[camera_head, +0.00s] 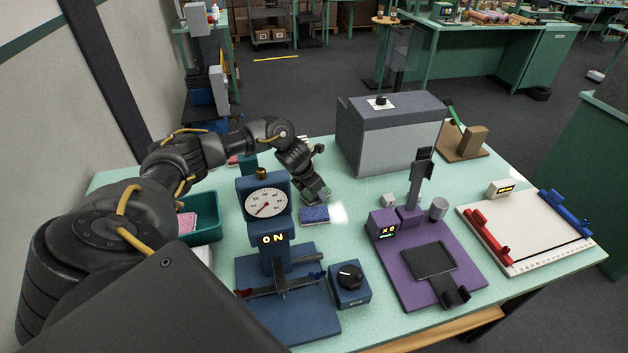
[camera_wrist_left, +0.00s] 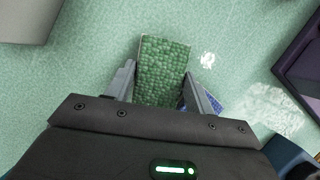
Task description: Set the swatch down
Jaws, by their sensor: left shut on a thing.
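A green, bumpy-textured swatch (camera_wrist_left: 163,68) sits between the two fingers of my left gripper (camera_wrist_left: 160,82) in the left wrist view. The gripper is shut on it. In the head view my left gripper (camera_head: 318,194) is low over the middle of the green tabletop, pointing down. Whether the swatch touches the table is hard to tell. A blue swatch (camera_head: 314,215) lies on the table just in front of the gripper; its corner shows beside the right finger in the left wrist view (camera_wrist_left: 213,103). My right gripper is out of view.
A blue dial gauge stand (camera_head: 264,205) and knob box (camera_head: 349,286) stand in front. A purple device (camera_head: 413,245) is right of centre, a white ruled board (camera_head: 523,235) further right. A grey box (camera_head: 390,140) stands behind. A teal bin (camera_head: 207,226) with pink contents is left.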

